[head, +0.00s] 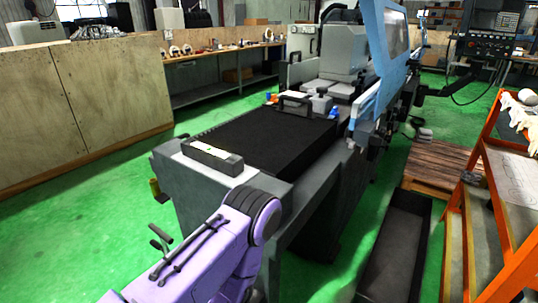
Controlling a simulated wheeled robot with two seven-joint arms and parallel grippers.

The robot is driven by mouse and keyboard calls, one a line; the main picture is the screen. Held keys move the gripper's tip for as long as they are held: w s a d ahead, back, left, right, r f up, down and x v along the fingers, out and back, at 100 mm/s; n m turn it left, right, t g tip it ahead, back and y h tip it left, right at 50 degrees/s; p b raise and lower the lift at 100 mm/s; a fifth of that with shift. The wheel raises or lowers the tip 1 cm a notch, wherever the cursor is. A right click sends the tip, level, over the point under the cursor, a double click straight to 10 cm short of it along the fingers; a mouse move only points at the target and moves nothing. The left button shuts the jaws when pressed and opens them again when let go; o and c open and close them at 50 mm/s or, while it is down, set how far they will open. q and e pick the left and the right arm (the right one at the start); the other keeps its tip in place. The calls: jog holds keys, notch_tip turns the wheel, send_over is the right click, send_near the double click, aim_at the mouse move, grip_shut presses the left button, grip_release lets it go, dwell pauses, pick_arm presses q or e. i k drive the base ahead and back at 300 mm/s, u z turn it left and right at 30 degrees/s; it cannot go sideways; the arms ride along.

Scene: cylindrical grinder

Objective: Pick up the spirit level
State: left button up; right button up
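The spirit level appears to be the dark grey block with a pale strip along its top (212,156). It lies at the near left corner of the cylindrical grinder's bed (200,190), beside the black bed cover (270,133). Nothing is touching it. A purple arm of mine is in view at the bottom, with a bent joint close in front of the grinder's near end. Neither of my grippers shows in this view.
An orange shelf rack (505,215) stands at the right. A black open tray (395,245) and a wooden pallet (437,168) lie on the green floor (60,230). A blue machine guard (378,75) rises behind the bed.

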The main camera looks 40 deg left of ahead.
aim_at(228, 163)
jog(key=z, duration=1.9)
jog(key=k, duration=1.55)
jog(key=u, duration=1.45)
